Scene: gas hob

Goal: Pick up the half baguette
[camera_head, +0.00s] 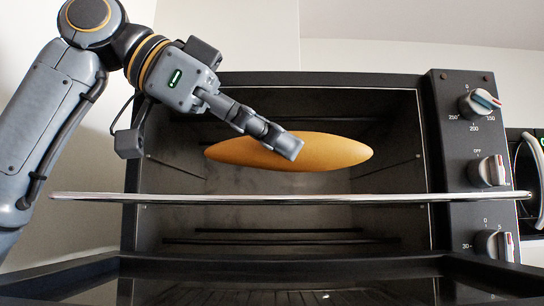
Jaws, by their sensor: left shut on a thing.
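The half baguette (335,152) is a golden-brown, long loaf with pointed ends. The fingers cover part of the loaf's upper front side. I cannot tell whether the loaf touches anything below it. My right gripper is not in view.
The small oven (285,79) stands open, with its door (290,290) folded down at the front. Knobs (480,103) line the right panel. Another appliance (530,180) stands at the far right.

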